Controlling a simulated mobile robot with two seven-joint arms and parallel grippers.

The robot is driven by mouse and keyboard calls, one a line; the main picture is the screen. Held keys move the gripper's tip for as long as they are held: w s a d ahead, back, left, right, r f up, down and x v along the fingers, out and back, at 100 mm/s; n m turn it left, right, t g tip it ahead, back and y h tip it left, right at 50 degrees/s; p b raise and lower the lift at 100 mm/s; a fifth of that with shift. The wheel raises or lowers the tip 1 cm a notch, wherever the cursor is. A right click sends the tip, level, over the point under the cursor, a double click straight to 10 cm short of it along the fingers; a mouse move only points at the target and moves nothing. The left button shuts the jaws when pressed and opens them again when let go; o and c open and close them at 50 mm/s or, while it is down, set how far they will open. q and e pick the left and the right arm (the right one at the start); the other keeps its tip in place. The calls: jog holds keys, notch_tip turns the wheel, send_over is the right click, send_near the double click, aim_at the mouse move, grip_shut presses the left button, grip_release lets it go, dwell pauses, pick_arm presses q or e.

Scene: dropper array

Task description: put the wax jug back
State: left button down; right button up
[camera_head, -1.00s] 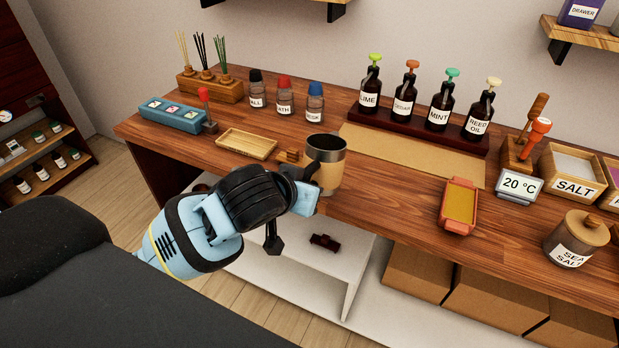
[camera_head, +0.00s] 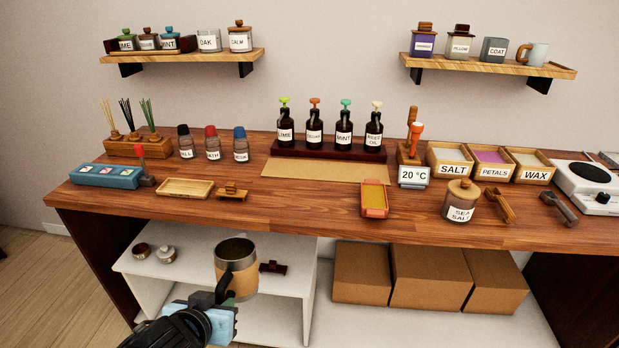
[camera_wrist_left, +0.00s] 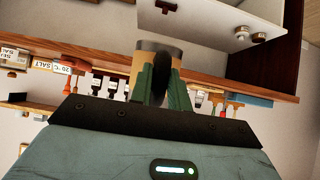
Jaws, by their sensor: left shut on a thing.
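The wax jug, a dark-rimmed metal jug with a tan band (camera_head: 241,283), is held upright in the head view, in front of the counter (camera_head: 330,226) and lower than its top. My left gripper (camera_head: 222,292) is shut on the jug's handle side. In the left wrist view the jug (camera_wrist_left: 142,65) shows between and beyond the fingers (camera_wrist_left: 162,84), partly hidden by them. My right gripper is in neither view.
A hot plate (camera_head: 590,178) stands at the counter's right end, beside the WAX box (camera_head: 530,170). Dropper bottles (camera_head: 343,128) stand at the back. A wooden tray (camera_head: 186,188) and orange-ended tray (camera_head: 374,200) lie near the front. A white low shelf (camera_head: 200,265) is below.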

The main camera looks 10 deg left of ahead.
pick_arm(q)
jog(key=s+f, duration=0.4)
jog(key=f, duration=0.1)
jog(key=shift+s+f, duration=0.15)
jog(key=shift+s, duration=0.25)
jog(key=shift+d, duration=0.15)
